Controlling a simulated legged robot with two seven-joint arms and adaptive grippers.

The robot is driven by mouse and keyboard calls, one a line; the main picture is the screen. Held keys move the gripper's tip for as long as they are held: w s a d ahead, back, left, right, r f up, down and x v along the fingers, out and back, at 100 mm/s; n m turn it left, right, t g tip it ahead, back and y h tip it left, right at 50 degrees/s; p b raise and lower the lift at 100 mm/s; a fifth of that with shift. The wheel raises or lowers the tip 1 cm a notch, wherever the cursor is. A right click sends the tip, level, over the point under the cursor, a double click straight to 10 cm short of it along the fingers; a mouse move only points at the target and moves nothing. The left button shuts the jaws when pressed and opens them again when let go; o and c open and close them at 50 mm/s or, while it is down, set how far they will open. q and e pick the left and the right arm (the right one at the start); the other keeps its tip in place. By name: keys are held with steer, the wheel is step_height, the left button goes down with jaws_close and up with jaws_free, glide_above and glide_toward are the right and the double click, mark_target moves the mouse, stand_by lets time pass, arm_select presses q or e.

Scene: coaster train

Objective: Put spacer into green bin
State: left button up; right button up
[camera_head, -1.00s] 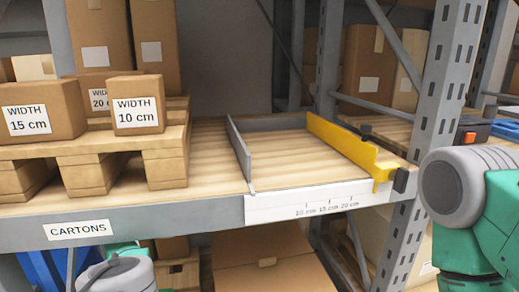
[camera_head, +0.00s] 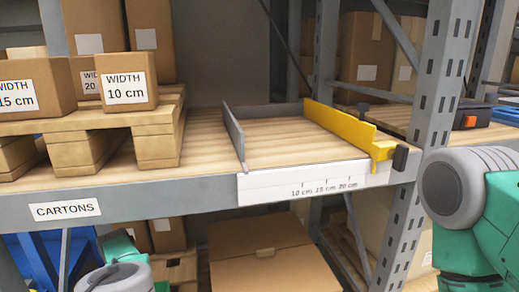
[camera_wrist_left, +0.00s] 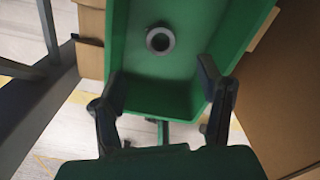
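The green bin (camera_wrist_left: 190,62) fills the upper middle of the left wrist view. A small grey ring, the spacer (camera_wrist_left: 170,37), shows inside the bin's outline; it appears to lie on the bin floor, apart from my fingers. My left gripper (camera_wrist_left: 163,78) is open and empty, its two dark fingers spread over the near end of the bin. The head view shows neither the bin nor the spacer. My right gripper is out of view; only part of my right arm shows at the right edge.
Brown cardboard (camera_wrist_left: 283,95) stands close right of the bin, with a grey post (camera_wrist_left: 47,30) at left. In the head view, a shelf holds cartons (camera_head: 127,78) on a wooden pallet. Beside them, a slot between a grey divider (camera_head: 234,137) and yellow guide (camera_head: 340,123) is empty.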

arm_select(q)
steer(key=shift+a, duration=0.1)
step_height(320, 180, up, 7)
steer(key=shift+r, duration=0.15)
stand_by(0.3)
